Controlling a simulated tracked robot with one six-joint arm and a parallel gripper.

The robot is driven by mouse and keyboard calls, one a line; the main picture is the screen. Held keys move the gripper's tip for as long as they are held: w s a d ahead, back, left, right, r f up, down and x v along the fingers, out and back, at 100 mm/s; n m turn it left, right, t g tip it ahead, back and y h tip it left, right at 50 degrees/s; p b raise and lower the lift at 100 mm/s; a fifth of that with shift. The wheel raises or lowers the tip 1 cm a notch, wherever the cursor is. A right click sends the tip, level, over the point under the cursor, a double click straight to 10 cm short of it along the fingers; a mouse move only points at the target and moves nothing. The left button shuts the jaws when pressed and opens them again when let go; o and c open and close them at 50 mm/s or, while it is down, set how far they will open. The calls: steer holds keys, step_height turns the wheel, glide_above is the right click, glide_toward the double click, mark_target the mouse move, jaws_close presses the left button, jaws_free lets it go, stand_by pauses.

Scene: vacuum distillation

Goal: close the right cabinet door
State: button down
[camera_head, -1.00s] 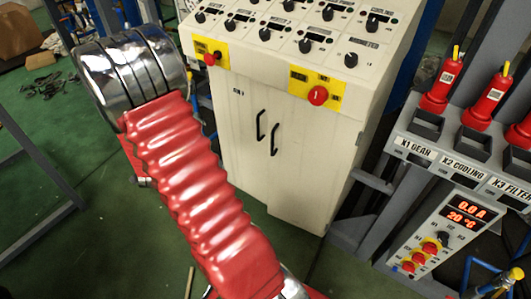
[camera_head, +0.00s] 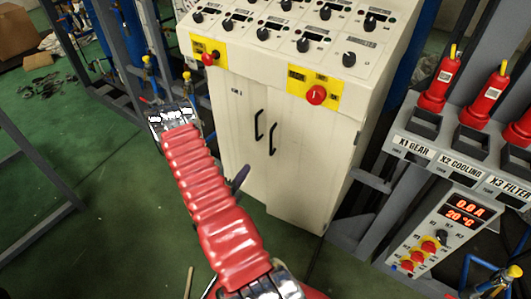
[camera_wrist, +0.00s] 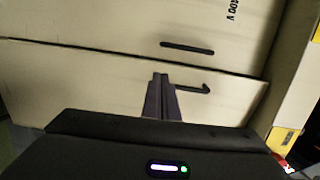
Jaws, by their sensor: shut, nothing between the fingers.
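The right cabinet door (camera_head: 300,165) is a cream panel with a black handle (camera_head: 272,138). Its lower edge sits lower than the left door's edge, so it seems to stand slightly proud; how far is hard to tell. In the wrist view, turned sideways, the right door (camera_wrist: 90,90) is the lower panel, below a dark seam. My gripper (camera_wrist: 161,76) is shut and empty, its dark fingers in front of this door beside the handle (camera_wrist: 192,88). Whether they touch is unclear. In the head view my red-sleeved arm hides most of the gripper; a dark finger part (camera_head: 240,178) shows.
The left door (camera_head: 238,125) looks flush, with its own black handle (camera_head: 258,124). The control panel with knobs and a red button (camera_head: 316,94) overhangs the doors. A grey rack with red plugs (camera_head: 438,92) stands close at the right. Green floor (camera_head: 100,190) is open at the left.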

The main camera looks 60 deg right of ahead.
steer(key=shift+s+a+f+h, duration=0.1)
steer(key=shift+s+f+h, duration=0.1)
steer(key=shift+s, duration=0.4)
steer(key=shift+s+f+h, duration=0.1)
steer(key=shift+s+f, duration=0.05)
steer(key=shift+s, duration=0.4)
steer(key=d, duration=1.4)
steer(key=shift+s, duration=0.15)
steer(key=shift+g, duration=0.3)
